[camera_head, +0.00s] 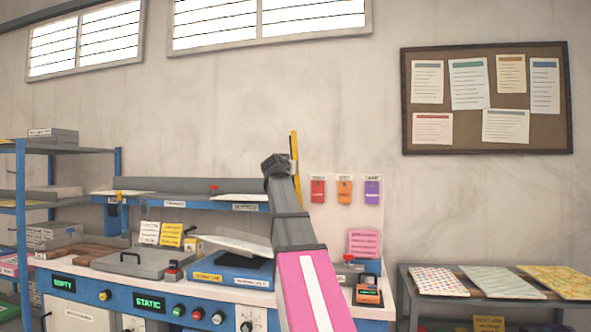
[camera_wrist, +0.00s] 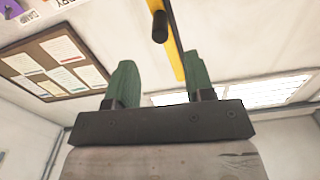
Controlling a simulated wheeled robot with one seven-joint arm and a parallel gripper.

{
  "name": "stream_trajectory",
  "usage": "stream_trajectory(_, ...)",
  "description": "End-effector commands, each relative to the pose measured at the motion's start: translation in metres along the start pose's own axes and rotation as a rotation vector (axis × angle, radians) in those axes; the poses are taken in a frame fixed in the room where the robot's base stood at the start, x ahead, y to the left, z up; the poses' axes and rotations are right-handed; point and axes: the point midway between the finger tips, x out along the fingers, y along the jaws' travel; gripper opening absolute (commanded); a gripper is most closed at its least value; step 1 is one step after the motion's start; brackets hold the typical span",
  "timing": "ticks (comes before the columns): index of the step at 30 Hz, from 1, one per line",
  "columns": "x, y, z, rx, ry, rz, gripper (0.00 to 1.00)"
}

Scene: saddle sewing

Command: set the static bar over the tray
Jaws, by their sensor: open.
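An upright yellow bar (camera_head: 295,168), which looks like the static bar, stands above the bench beside my gripper (camera_head: 275,163). In the wrist view the yellow bar (camera_wrist: 173,45) has a dark edge and a black cylindrical knob (camera_wrist: 160,27). My gripper also shows in the wrist view (camera_wrist: 160,82), its two green fingers apart with nothing between them. The knob is ahead of the fingertips, roughly between them in the picture; I see no contact. A blue tray-like unit (camera_head: 232,281) sits on the bench left of my arm. My arm hides part of the bench and the bar's lower end.
A grey handled lid (camera_head: 133,265) and a tilted pale plate (camera_head: 236,243) are on the bench. A blue shelf (camera_head: 180,202) runs behind. Colored tags (camera_head: 344,191) hang on the right. A side table (camera_head: 480,272) holds patterned sheets. The space above the bench is largely free.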

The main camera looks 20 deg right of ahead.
Motion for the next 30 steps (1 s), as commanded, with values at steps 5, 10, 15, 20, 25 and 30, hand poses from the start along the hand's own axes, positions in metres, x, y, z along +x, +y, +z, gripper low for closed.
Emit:
stream_trajectory(5, 0.021, -0.001, -0.001, -0.001, -0.001, 0.001, 0.49)
stream_trajectory(10, 0.05, -0.001, -0.001, -0.001, -0.001, 0.002, 0.49)
stream_trajectory(15, 0.081, -0.002, -0.001, -0.001, -0.002, 0.0, 0.49)
stream_trajectory(20, 0.099, -0.001, 0.0, 0.0, -0.002, 0.001, 0.49)
stream_trajectory(25, 0.104, 0.0, 0.001, 0.0, -0.001, 0.0, 0.49)
stream_trajectory(30, 0.103, 0.0, 0.001, 0.0, -0.001, 0.0, 0.49)
